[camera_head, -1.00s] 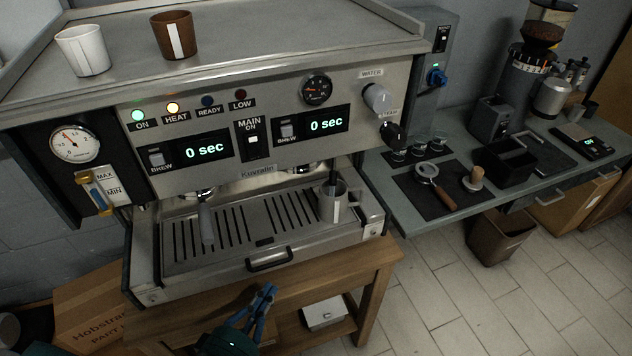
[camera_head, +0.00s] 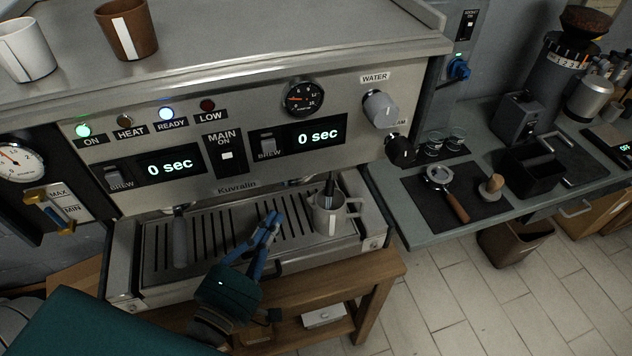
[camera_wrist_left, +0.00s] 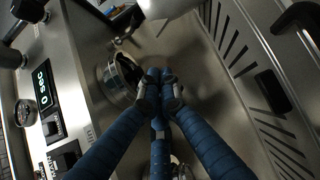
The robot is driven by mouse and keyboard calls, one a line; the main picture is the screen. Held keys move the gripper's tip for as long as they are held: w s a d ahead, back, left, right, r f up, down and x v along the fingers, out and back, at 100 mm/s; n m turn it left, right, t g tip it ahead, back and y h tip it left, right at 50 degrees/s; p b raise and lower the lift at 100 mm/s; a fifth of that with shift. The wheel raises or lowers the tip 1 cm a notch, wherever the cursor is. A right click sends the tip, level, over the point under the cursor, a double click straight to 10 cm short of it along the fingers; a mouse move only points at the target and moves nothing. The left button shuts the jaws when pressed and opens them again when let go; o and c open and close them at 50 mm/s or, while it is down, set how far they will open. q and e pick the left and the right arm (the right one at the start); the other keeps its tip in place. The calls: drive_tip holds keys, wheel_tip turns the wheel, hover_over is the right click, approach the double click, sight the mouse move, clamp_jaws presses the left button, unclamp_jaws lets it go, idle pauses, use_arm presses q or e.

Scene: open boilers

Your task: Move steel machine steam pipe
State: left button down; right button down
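The steel espresso machine (camera_head: 290,140) fills the middle of the head view. Its steam pipe (camera_head: 329,188) has a dark upper part and reaches down into a steel pitcher (camera_head: 328,220) at the right end of the drip tray (camera_head: 158,258). The pipe's tip is hidden in the pitcher. My left gripper (camera_head: 271,222) is over the front of the tray, left of the pitcher and apart from it. In the left wrist view its blue fingers (camera_wrist_left: 160,88) converge, with tips together and nothing between them. My right gripper is not in view.
The black steam knob (camera_head: 400,150) is at the machine's right, below the water knob (camera_head: 381,109). A portafilter (camera_head: 180,240) hangs at the left. A side counter (camera_head: 400,207) holds a mat, tamper and grinder. Two cups stand on top.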

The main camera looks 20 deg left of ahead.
use_arm(q)
drive_tip(key=w+d+p, duration=0.4)
drive_tip(key=w+d, duration=0.1)
drive_tip(key=w, duration=0.4)
drive_tip(key=shift+w+a+r, duration=0.1)
drive_tip(key=shift+w, duration=0.05)
